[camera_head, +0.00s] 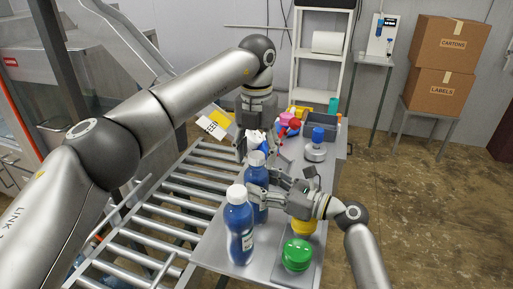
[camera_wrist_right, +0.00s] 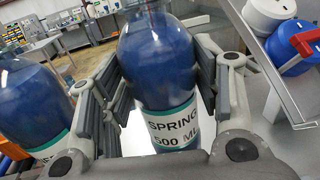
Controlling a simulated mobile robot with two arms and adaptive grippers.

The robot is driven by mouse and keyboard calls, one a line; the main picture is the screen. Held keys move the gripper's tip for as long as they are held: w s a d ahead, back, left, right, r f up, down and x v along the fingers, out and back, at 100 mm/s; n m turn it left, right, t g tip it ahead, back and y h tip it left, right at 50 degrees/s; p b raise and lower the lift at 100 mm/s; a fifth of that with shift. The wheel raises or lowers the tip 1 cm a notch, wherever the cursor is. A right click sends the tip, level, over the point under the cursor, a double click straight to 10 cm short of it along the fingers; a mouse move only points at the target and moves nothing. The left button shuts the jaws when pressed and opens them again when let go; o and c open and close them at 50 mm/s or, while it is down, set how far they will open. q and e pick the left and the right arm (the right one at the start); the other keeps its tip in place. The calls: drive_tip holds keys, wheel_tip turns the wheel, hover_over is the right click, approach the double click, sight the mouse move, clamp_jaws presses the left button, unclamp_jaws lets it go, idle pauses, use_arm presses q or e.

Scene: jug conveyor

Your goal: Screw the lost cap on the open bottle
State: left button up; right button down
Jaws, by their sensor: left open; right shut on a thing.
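My right gripper (camera_head: 262,188) is shut on a blue bottle (camera_head: 255,208) that stands upright at the table edge. In the right wrist view its fingers flank this bottle (camera_wrist_right: 158,85), labelled SPRING 500 ML; its top is cut off there. In the head view its top is whitish, and I cannot tell cap from bare neck. A second blue bottle (camera_head: 240,228) with a white cap stands nearer, just left. My left gripper (camera_head: 258,142) is open, pointing down just beyond the held bottle. A blue and white object between its fingers is partly hidden. I cannot pick out a loose cap.
A roller conveyor (camera_head: 165,210) runs along the left. A green-lidded jar (camera_head: 297,255) and a yellow item (camera_head: 303,228) lie right of the bottles. A grey bin (camera_head: 318,124), coloured items (camera_head: 290,125) and a blue-topped dispenser (camera_head: 317,143) stand at the table's far end.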

use_arm(q)
drive_tip(key=shift+c, duration=0.3)
drive_tip(key=c, duration=1)
drive_tip(key=m, duration=0.5)
drive_tip(key=o, duration=1.2)
wheel_tip(320, 180, up, 12)
drive_tip(key=shift+f, duration=0.1)
